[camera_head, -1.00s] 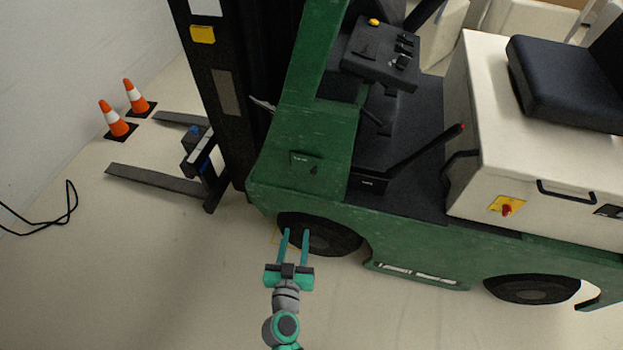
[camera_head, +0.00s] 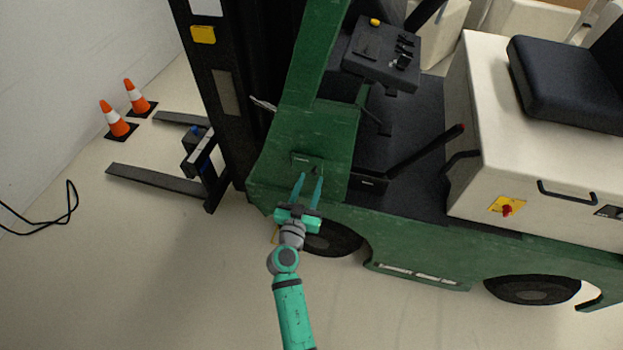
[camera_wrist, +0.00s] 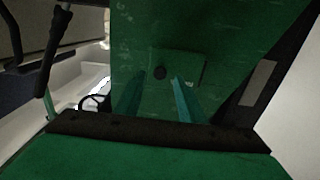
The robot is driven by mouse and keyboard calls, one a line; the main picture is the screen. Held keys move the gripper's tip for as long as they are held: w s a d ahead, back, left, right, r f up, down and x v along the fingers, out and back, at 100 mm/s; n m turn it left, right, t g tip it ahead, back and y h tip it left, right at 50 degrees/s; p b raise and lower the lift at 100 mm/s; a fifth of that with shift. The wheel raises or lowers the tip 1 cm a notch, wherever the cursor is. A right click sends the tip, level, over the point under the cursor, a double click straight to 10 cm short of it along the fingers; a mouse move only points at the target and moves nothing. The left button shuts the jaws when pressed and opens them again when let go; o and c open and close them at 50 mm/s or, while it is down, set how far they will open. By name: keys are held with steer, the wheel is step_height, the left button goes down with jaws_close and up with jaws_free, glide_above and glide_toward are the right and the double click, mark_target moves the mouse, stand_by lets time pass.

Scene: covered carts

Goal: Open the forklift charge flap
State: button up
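The green forklift (camera_head: 274,165) carries a small green charge flap (camera_head: 303,159) on its front side panel, with a pale label at its upper edge. The flap looks shut. In the wrist view the flap (camera_wrist: 190,66) is a rectangular panel with a dark round spot (camera_wrist: 160,72) near one lower corner. My gripper (camera_head: 310,177) is open and empty, its two teal fingers pointing at the flap from just below in the head view. In the wrist view my gripper (camera_wrist: 158,82) has the dark spot between its fingertips. I cannot tell whether the fingers touch the panel.
The front wheel (camera_head: 332,240) is just below my gripper. The black mast (camera_head: 225,110) and forks (camera_head: 155,181) stand to the left. Two orange cones (camera_head: 115,119) and a black cable (camera_head: 65,208) are farther left. The floor in front is clear.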

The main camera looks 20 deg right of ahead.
steer(key=shift+x, duration=1.1)
jaws_close()
steer(key=shift+d, duration=0.15)
steer(key=shift+h, duration=0.3)
